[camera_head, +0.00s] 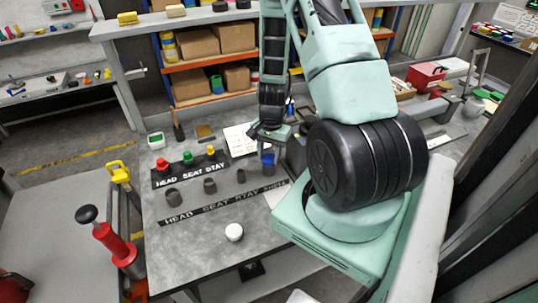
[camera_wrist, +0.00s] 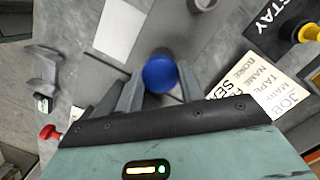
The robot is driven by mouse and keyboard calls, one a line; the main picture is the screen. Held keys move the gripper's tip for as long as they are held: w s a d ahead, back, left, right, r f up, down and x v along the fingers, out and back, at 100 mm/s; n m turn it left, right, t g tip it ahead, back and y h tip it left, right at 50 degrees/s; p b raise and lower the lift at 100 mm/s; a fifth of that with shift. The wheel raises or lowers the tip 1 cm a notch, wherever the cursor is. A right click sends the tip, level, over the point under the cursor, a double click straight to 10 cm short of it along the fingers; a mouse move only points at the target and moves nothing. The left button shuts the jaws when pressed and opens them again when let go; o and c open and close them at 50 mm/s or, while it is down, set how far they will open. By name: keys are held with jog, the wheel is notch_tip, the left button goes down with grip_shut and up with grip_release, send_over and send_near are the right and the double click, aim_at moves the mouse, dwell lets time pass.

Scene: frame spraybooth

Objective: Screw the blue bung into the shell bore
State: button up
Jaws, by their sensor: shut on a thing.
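The blue bung (camera_head: 268,158) is below my gripper (camera_head: 268,142) at the back right of the grey bench. In the wrist view the bung's round blue top (camera_wrist: 160,74) sits between the two grey fingers of my gripper (camera_wrist: 160,80), which are shut on it. A small dark grey part shows just under the bung in the head view. I cannot tell whether it is the shell, and the bore is hidden under the bung. How deep the bung sits cannot be told.
Red (camera_head: 162,164), green (camera_head: 188,157) and yellow (camera_head: 211,151) bungs stand on a black strip marked HEAD SEAT STAY. Grey rings (camera_head: 210,186) stand in front, by a second strip. A white round pot (camera_head: 234,232) is near the front edge. A printed card (camera_wrist: 262,92) lies beside my gripper.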

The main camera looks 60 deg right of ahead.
jog(key=o, duration=0.7)
